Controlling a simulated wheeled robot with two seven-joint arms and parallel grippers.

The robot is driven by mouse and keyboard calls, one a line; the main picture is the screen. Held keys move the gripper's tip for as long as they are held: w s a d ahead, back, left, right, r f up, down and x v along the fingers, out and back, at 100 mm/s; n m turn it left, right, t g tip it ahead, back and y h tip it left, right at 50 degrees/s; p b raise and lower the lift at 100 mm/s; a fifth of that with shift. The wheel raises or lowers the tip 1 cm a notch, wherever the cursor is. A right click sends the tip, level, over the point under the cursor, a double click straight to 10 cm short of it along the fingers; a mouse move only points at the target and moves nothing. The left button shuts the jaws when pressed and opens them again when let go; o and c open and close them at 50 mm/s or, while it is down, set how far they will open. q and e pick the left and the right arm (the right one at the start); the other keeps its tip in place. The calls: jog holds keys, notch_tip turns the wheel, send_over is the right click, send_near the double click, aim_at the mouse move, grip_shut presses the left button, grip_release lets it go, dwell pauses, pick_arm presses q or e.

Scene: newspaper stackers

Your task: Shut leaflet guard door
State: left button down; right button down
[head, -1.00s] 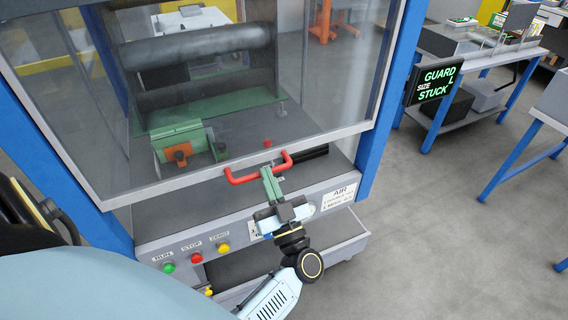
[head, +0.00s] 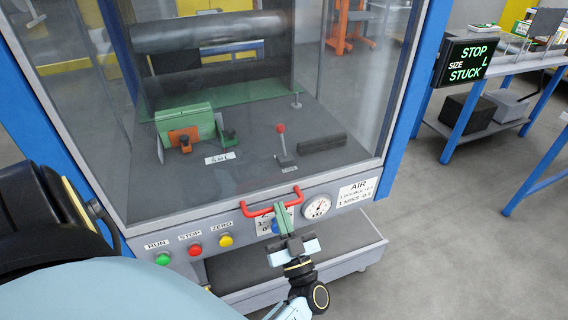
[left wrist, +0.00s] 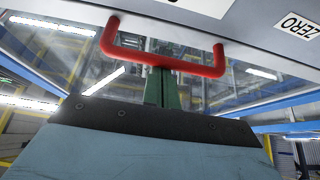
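The leaflet guard door (head: 330,110) is a clear pane in a grey frame on the front of the machine. It is lowered, its bottom rail at the upper part of the control panel. A red U-shaped handle (head: 272,204) is on the bottom rail; it also shows close up in the left wrist view (left wrist: 165,60). My left gripper (head: 284,214) is at the middle of the handle, with its green fingers (left wrist: 163,88) close together at the bar and apparently shut on it. My right gripper is not in view.
The panel (head: 180,238) below has green, red and yellow buttons, a gauge (head: 317,206) and an AIR label. A display (head: 467,61) at right reads STOP, SIZE L, STUCK. Behind the pane are a green block (head: 184,122) and a red-knobbed lever (head: 282,142). Clear floor lies at right.

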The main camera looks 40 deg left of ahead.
pick_arm(q)
jog(key=shift+f, duration=0.35)
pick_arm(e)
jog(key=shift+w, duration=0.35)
pick_arm(q)
jog(key=shift+s+d+f, duration=0.1)
jog(key=shift+f, duration=0.05)
